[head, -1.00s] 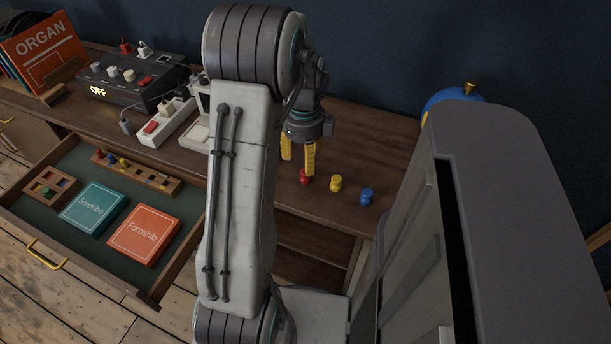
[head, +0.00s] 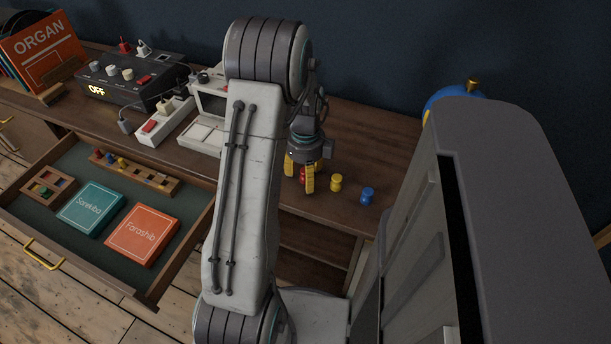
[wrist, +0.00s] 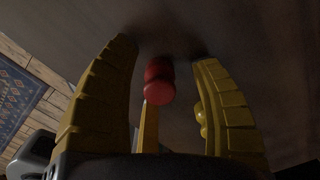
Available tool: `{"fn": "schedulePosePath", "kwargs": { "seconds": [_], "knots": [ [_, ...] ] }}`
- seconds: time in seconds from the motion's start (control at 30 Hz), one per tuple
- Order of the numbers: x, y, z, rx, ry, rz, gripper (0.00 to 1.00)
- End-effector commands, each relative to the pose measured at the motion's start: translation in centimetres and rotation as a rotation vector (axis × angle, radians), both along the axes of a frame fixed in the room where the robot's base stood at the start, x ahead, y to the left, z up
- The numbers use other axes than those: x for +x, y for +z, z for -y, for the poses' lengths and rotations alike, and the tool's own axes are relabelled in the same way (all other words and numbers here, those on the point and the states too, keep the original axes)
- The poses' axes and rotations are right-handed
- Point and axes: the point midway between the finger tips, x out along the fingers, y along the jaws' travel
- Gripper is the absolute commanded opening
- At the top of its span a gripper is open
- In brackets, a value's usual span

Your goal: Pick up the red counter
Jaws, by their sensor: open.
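The red counter (head: 302,174) stands on the wooden desk top, partly hidden behind my gripper's yellow fingers in the head view. In the wrist view the red counter (wrist: 158,82) shows between the fingers, with a gap on either side. My gripper (head: 302,180) points down around it and is open; its fingers also show spread in the wrist view (wrist: 165,95). A yellow counter (head: 336,182) stands just right of the gripper, and a blue counter (head: 367,195) stands further right.
An open drawer (head: 180,212) at the left holds a teal box (head: 90,208), an orange box (head: 142,234) and small wooden racks. A control box reading OFF (head: 130,82) and a power strip (head: 166,122) sit on the desk. A blue round object (head: 450,97) is at the back right.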

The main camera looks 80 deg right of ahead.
Motion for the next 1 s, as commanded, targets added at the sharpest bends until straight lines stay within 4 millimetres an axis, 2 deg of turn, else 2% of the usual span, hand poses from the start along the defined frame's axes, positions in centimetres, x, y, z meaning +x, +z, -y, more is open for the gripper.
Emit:
{"fn": "schedulePosePath", "kwargs": {
  "seconds": [0.23, 0.77, 1.0],
  "knots": [
    [0.01, -0.03, -0.01, 0.0, 0.0, 0.0, 0.58],
    [0.01, 0.0, -0.01, 0.0, 0.0, 0.0, 0.11],
    [0.01, -0.01, -0.01, 0.0, 0.0, 0.0, 0.1]
  ]
}}
